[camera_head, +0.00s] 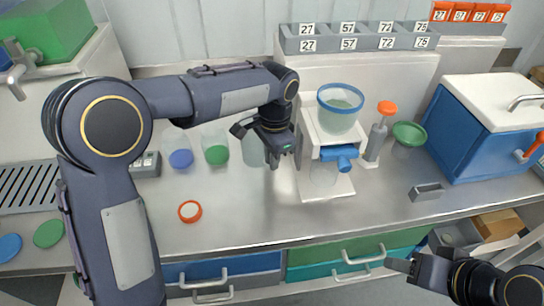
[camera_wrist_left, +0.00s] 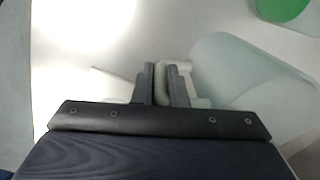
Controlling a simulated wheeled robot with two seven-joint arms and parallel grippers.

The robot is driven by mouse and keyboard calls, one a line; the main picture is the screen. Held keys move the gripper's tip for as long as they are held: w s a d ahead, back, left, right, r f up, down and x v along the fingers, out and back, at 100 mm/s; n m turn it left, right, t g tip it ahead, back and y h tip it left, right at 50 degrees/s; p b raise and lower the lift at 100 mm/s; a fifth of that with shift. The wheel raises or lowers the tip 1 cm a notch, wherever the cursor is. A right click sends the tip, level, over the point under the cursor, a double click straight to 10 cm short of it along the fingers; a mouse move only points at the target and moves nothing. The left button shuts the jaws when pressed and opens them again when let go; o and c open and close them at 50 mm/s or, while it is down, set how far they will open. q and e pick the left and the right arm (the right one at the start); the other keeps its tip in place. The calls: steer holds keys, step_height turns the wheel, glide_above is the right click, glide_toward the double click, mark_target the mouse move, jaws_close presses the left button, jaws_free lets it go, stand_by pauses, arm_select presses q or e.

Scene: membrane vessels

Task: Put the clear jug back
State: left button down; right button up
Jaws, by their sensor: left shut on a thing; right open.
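The clear jug (camera_head: 252,152) is a pale see-through vessel on the grey bench, just left of the white stand, partly hidden behind my left gripper. In the left wrist view the jug (camera_wrist_left: 245,75) appears as a translucent wall right of the fingers. My left gripper (camera_head: 284,162) is shut on the jug's pale handle; the fingers also show in the wrist view (camera_wrist_left: 166,85). Whether the jug touches the bench is hard to tell. My right gripper (camera_head: 400,267) is open and empty, low at the right in front of the drawers.
The white stand (camera_head: 309,165) holds a blue-rimmed bowl (camera_head: 340,108) above a blue valve (camera_head: 338,153). Vessels with blue (camera_head: 181,158) and green (camera_head: 216,154) stand left of the jug. An orange-rimmed disc (camera_head: 190,211) lies in front. A blue box (camera_head: 470,140) is right.

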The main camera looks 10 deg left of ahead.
arm_select(q)
steer(key=shift+f, duration=0.1)
steer(key=c, duration=1.5)
jaws_free()
steer(key=shift+o, duration=0.2)
steer(key=r+p, duration=0.1)
steer(key=r, duration=1)
steer(key=shift+d+r, duration=0.1)
steer(key=shift+d, duration=0.1)
steer(key=shift+r, duration=0.55)
